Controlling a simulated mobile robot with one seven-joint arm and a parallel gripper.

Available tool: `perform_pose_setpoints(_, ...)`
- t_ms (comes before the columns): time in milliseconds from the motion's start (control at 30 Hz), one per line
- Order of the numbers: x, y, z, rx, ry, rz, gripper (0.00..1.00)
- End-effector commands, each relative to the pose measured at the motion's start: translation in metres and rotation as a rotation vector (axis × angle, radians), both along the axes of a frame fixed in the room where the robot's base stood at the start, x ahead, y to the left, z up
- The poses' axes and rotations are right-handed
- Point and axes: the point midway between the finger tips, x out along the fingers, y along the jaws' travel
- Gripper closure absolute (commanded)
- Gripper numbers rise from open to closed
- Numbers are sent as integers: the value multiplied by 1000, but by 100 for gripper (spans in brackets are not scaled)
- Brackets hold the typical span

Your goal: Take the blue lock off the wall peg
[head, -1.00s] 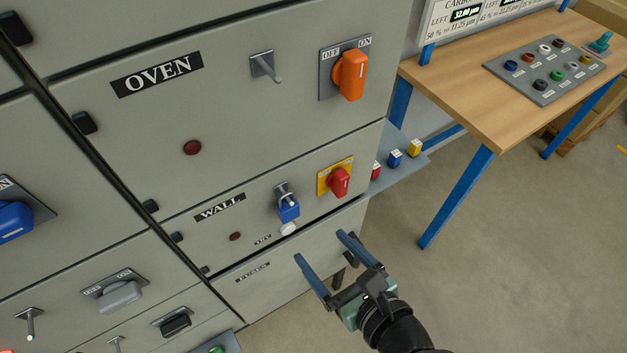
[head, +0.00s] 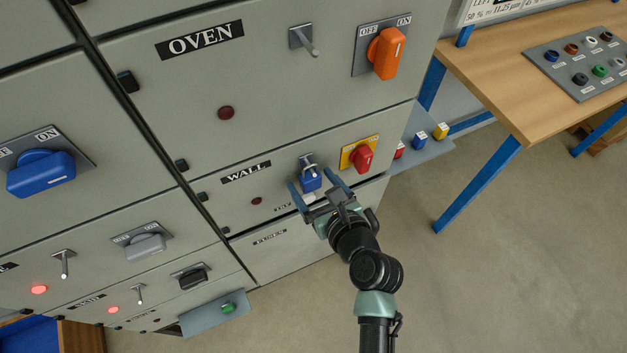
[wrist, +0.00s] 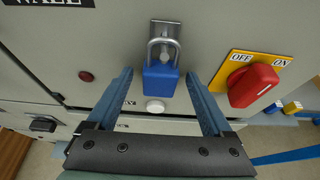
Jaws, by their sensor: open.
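The blue lock (head: 311,180) hangs by its silver shackle on the wall peg (head: 306,161) of the panel labelled WALL. In the wrist view the blue lock (wrist: 161,79) hangs upright below the peg plate (wrist: 165,34), with the shackle over the peg. My gripper (head: 316,187) is open, and its two blue fingers point at the panel on either side of the lock. In the wrist view my gripper (wrist: 160,90) has a finger to the left and a finger to the right of the lock, with a gap on each side. Nothing is held.
A red switch on a yellow plate (wrist: 254,86) sits close to the right finger. A white round button (wrist: 155,106) is just below the lock. A small shelf (head: 433,150) with red, blue and yellow locks is at the right. The floor right of my arm is clear.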

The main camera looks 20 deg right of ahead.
Motion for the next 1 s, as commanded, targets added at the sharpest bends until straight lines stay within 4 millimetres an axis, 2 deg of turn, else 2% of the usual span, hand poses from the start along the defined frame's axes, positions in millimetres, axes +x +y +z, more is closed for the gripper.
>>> perform_pose_setpoints(200, 0, 0, 0, 0, 0, 0, 17)
perform_pose_setpoints(667, 0, 0, 0, 0, -1, 0, 100)
perform_pose_setpoints(1000, 0, 0, 5, 0, -2, 0, 100)
